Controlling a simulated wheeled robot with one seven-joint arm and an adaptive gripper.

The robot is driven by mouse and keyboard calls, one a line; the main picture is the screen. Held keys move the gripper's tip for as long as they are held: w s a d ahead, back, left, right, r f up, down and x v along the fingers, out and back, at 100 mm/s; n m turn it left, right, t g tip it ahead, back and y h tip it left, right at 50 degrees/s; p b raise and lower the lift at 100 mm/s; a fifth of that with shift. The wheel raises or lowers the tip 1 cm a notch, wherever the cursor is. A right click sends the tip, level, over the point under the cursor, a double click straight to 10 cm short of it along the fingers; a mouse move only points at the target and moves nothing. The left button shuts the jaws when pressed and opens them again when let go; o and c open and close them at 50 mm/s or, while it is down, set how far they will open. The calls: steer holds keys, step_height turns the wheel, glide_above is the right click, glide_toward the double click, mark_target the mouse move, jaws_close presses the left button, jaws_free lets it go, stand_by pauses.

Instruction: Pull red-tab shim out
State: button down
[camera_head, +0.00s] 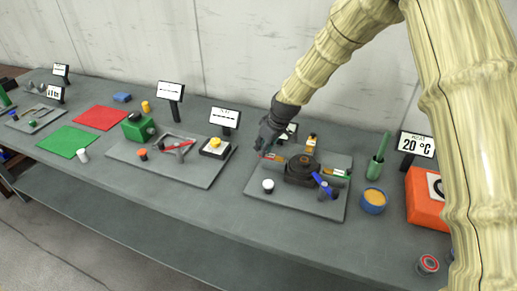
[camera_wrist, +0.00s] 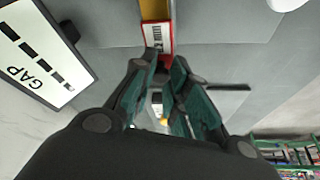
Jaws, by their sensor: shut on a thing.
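The red-tab shim (camera_head: 269,156) is at the left of the dark screw jack (camera_head: 301,170) on a grey plate (camera_head: 325,208). The exact contact is partly hidden. I cannot tell how far the shim sits in the jack.
A blue-handled part (camera_head: 322,184), a green-tab piece (camera_head: 337,172), a white knob (camera_head: 268,185) and a yellow-orange bottle (camera_head: 311,143) stand around the jack. A GAP sign (camera_wrist: 42,52) is close at the left of my gripper in the wrist view.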

steer(key=shift+w+r, duration=0.35)
steer(key=shift+r, duration=0.2)
steer(key=c, duration=1.6)
jaws_free()
steer(key=shift+a, duration=0.1)
steer(key=shift+c, duration=0.2)
steer(key=o, duration=0.3)
steer(key=shift+s, duration=0.1)
steer(key=shift+s+a, duration=0.1)
steer(key=shift+s, duration=0.05)
steer(key=shift+f, duration=0.25)
steer(key=v, duration=1.2)
